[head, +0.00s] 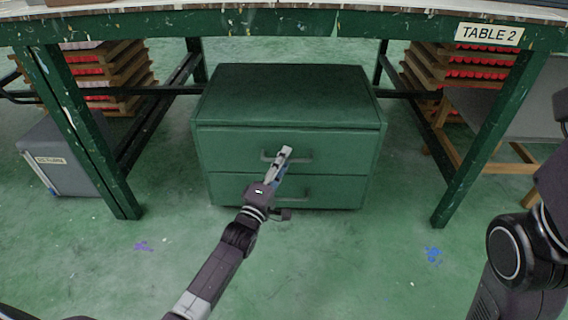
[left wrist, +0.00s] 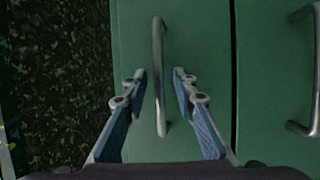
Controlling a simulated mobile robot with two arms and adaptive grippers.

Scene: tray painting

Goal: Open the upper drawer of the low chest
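The low green chest (head: 287,95) stands on the floor under the table. Its upper drawer (head: 230,148) looks shut, with a grey bar handle (head: 305,158) across its front. The lower drawer (head: 235,188) below also looks shut. My left gripper (head: 284,154) is at the upper handle and hides part of it. In the left wrist view, the open fingers (left wrist: 158,90) stand either side of the handle bar (left wrist: 157,60), with gaps on both sides. The lower handle (left wrist: 303,70) is at the right edge there. My right arm shows at the right, but its gripper is out of view.
The green table (head: 300,24), labelled TABLE 2, has legs (head: 90,140) either side of the chest. A grey box (head: 62,155) stands at left. Stacked wooden trays (head: 110,70) are behind. The floor before the chest is clear.

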